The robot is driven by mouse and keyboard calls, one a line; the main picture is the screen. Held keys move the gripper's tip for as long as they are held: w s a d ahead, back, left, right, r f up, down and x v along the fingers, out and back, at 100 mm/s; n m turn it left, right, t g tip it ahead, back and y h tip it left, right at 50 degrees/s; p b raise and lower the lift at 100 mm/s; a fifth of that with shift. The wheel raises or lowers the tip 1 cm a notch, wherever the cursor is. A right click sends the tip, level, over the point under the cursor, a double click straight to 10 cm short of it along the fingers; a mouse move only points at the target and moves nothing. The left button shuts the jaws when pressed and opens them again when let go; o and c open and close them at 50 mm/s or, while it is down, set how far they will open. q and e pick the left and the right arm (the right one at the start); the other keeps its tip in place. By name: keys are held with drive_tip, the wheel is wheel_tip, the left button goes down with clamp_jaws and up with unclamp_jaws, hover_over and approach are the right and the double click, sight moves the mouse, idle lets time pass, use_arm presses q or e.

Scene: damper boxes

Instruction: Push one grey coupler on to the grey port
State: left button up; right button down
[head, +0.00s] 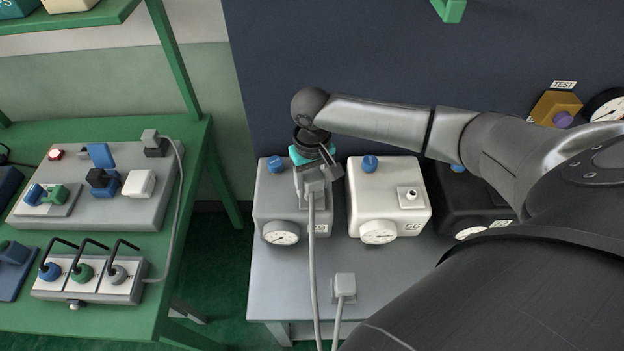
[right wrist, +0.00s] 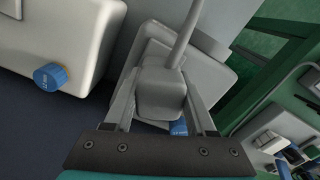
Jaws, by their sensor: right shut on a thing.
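My right gripper (head: 318,178) is shut on a grey coupler (head: 313,188) with a grey cable. It holds the coupler over the right part of the grey damper box (head: 265,195), which has a blue knob and a gauge. The held coupler (right wrist: 160,92) also shows between the fingers in the right wrist view, with the grey box (right wrist: 210,68) behind it. The grey port is hidden behind the coupler and fingers, and I cannot tell whether they touch. A second grey coupler (head: 344,285) lies on the grey table with its own cable. My left gripper is not in view.
A white damper box (head: 365,200) stands close to the right of the grey one, with a black box (head: 450,205) beyond, partly behind my arm. The grey table (head: 275,285) is clear at front left. A green bench (head: 165,255) with switch panels stands left.

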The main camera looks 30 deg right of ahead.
drive_tip(key=shift+f, duration=0.25)
drive_tip(key=shift+f, duration=0.35)
drive_tip(key=shift+f+p, duration=0.35)
drive_tip(key=shift+f, duration=0.2)
idle(0.7)
drive_tip(key=shift+c, duration=0.7)
unclamp_jaws()
drive_tip(key=shift+f, duration=0.1)
wheel_tip(320, 180, up, 15)
drive_tip(key=shift+r+p, duration=0.15)
drive_tip(key=shift+p, duration=0.6)
